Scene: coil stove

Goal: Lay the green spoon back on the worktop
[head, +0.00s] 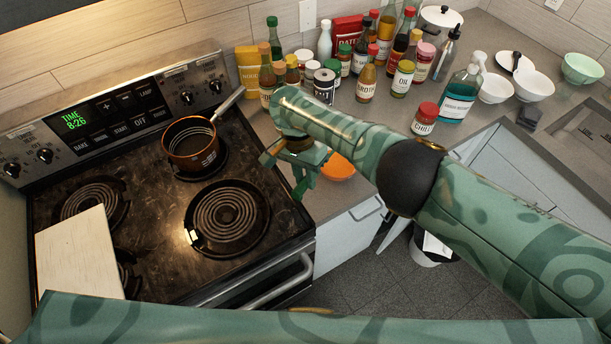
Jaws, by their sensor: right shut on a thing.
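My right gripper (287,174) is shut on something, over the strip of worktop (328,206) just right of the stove. The thing in its jaws can hardly be told from the green fingers. I take it to be the green spoon, as no other green spoon shows; its shape and tilt are hidden. An orange round dish (338,168) lies on the worktop just right of the gripper, partly behind my right arm. My left arm crosses the bottom edge, and its gripper is out of view.
A copper pot (188,149) stands on the back right coil of the stove (150,245). A pale board (78,262) covers part of the stove's left side. Several bottles and jars crowd the back worktop, including a chili jar (424,119). White bowls (534,85) stand at the right.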

